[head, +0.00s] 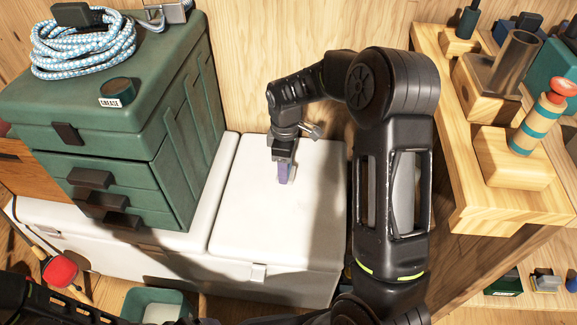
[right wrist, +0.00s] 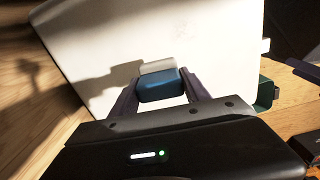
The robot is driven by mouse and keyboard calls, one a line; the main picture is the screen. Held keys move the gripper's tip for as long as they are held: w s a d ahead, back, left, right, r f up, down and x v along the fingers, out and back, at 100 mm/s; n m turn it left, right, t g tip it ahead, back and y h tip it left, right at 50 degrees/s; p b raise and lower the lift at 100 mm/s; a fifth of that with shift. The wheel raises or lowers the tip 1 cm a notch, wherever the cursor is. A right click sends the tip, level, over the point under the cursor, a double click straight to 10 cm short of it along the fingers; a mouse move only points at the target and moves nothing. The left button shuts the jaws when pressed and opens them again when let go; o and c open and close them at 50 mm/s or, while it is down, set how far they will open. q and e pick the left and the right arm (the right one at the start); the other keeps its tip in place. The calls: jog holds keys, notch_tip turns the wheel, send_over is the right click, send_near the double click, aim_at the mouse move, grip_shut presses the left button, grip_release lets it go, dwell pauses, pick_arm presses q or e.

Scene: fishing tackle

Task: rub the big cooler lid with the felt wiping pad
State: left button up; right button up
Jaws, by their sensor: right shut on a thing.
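The white cooler lid (head: 252,215) fills the middle of the head view, with a latch at its front edge. It also spreads behind my fingers in the right wrist view (right wrist: 105,45). My right gripper (head: 285,172) is over the far middle of this lid, pointing down. It is shut on the felt wiping pad (right wrist: 158,88), which has a blue body and a pale layer on its far side. The pad is at or very close to the lid surface; I cannot tell whether it touches. My left gripper is not in view.
A green tackle box (head: 110,140) with coiled rope (head: 80,45) and a grease tin (head: 117,92) stands on the white section to the left. A wooden shelf (head: 440,120) with tackle is at the right. A green bin (head: 155,305) is in front. The lid around my gripper is clear.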

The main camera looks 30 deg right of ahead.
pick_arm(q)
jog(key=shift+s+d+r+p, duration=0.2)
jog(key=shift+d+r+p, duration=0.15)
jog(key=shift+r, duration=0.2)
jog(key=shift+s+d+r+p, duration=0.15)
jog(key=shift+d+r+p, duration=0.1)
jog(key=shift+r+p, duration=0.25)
pick_arm(e)
jog(key=shift+r, duration=1.35)
